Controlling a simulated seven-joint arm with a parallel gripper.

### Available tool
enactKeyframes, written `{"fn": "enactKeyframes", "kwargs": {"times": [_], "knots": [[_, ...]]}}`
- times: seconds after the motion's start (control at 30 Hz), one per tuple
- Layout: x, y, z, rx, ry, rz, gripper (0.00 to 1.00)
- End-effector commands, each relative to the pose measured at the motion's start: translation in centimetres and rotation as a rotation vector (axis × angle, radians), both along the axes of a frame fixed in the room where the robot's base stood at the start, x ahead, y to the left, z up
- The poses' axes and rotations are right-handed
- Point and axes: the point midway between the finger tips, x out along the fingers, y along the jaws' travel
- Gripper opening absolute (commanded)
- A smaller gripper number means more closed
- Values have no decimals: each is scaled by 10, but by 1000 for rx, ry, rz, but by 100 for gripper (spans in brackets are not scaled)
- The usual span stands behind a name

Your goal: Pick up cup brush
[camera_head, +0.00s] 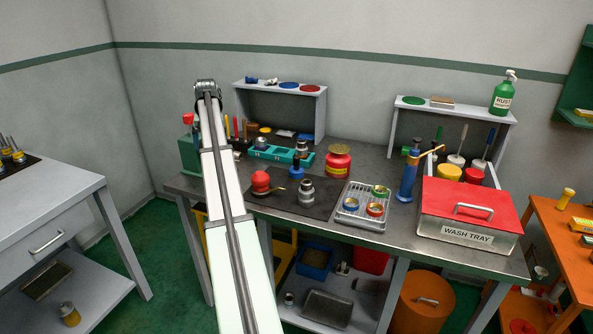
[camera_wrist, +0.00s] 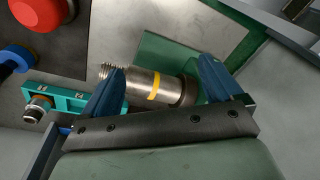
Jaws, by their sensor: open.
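My gripper (camera_wrist: 161,66) is open in the wrist view, its two blue fingers apart. A metal cylinder with a yellow band (camera_wrist: 153,86) and a threaded left end shows between and beyond the fingers; I cannot tell whether they touch it. A green block (camera_wrist: 160,50) is beside it. In the head view my arm hides the gripper. I cannot tell for sure which thing is the cup brush. Long-handled tools, perhaps brushes, stand behind the wash tray, one with a white base (camera_head: 456,160).
A teal rack (camera_head: 281,153) holds metal parts; it also shows in the wrist view (camera_wrist: 80,98). A red round item (camera_head: 261,181) sits on a dark mat (camera_head: 325,203).

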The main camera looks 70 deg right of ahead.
Motion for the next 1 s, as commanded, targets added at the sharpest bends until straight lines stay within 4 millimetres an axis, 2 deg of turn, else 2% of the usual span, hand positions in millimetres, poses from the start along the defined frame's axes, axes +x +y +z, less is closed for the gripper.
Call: {"fn": "enactKeyframes", "kwargs": {"times": [0.03, 0.2, 0.4, 0.5, 0.6, 0.7, 0.87, 1.0], "knots": [[-21, -25, 13, -2, 2, -33, 93], [-97, -83, 20, 11, 32, -119, 93], [-188, -136, 10, 39, 72, -208, 93], [-223, -152, 6, 53, 87, -241, 93], [-248, -163, 3, 62, 98, -263, 93], [-262, -168, 1, 67, 104, -275, 93], [-268, -170, -5, 70, 106, -280, 93], [-267, -169, -20, 70, 106, -280, 93]]}}
